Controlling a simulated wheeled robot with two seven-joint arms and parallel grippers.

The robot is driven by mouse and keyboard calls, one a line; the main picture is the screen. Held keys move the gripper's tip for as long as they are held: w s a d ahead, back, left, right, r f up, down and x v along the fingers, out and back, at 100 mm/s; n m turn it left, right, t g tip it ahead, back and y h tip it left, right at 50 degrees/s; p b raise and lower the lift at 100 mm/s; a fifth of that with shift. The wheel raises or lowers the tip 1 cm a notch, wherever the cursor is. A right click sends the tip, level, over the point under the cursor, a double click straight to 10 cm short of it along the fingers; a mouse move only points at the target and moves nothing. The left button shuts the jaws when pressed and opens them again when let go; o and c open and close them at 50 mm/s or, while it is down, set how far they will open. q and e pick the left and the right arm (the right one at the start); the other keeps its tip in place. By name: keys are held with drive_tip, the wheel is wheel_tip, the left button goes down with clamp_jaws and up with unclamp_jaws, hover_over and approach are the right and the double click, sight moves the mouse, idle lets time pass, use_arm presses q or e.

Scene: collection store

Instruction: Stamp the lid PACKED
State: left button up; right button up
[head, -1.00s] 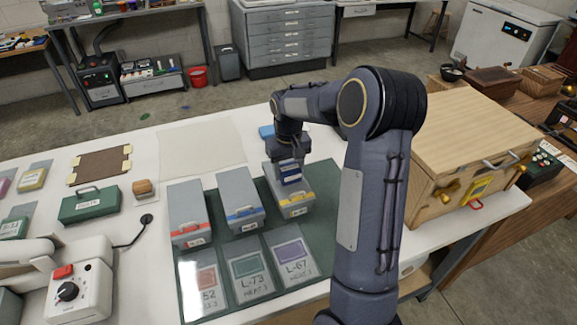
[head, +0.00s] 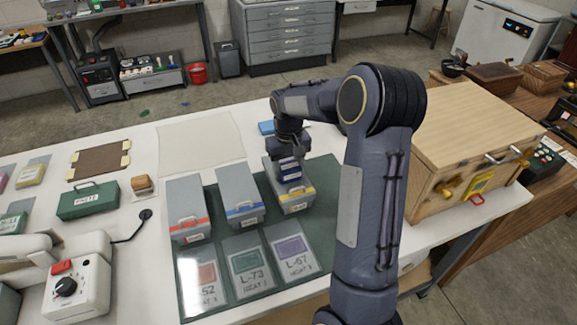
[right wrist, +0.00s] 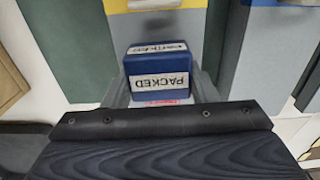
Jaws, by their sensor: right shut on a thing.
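A blue block stamp with white labels reading PACKED (right wrist: 159,75) is held in my right gripper (head: 288,150); it also shows in the head view (head: 290,169). The gripper is shut on it, and its dark body fills the bottom of the right wrist view. The stamp is over the grey box with a yellow band (head: 297,197), at the back part of its top. I cannot tell whether the stamp touches the box; its underside is hidden. A wooden crate with a flat pale lid (head: 470,122) stands to the right, beyond my arm. My left gripper is not in view.
Grey boxes with red (head: 187,210) and blue (head: 238,197) bands stand beside the yellow-banded one on a green mat (head: 262,296). Labelled cards lie in front. A dark green box (head: 88,201) and a white device with a knob (head: 75,290) are at left.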

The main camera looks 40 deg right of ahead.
drive_tip(key=shift+f+b, duration=0.3)
drive_tip(key=shift+f, duration=0.3)
idle(1.1)
drive_tip(key=shift+r, duration=0.15)
wheel_tip(320, 180, up, 7)
drive_tip(key=p, duration=0.5)
idle(0.8)
